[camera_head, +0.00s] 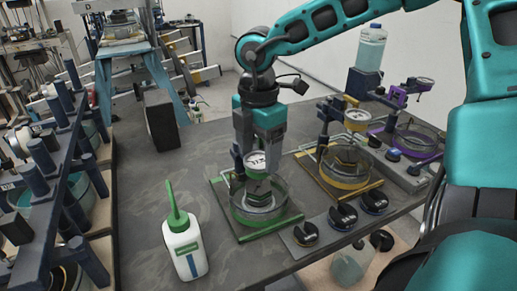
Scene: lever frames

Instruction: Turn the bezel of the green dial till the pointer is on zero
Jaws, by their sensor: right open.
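The green dial (257,161) stands on a green-edged lever frame on the dark bench, with its white face partly covered by my gripper. Its pointer is too small to read. My right gripper (257,158) points down over the dial, with a finger on either side of it. Its jaws are open; I cannot tell whether the fingers touch the bezel. A clear round dish (258,212) with a green rim part sits below the dial. My left gripper is not in view.
A yellow frame with its dial (356,119) and a purple frame (412,135) stand to the right. A white bottle with a green spout (184,245) stands front left. Black knobs (343,216) line the front edge. A black box (160,121) stands at back left.

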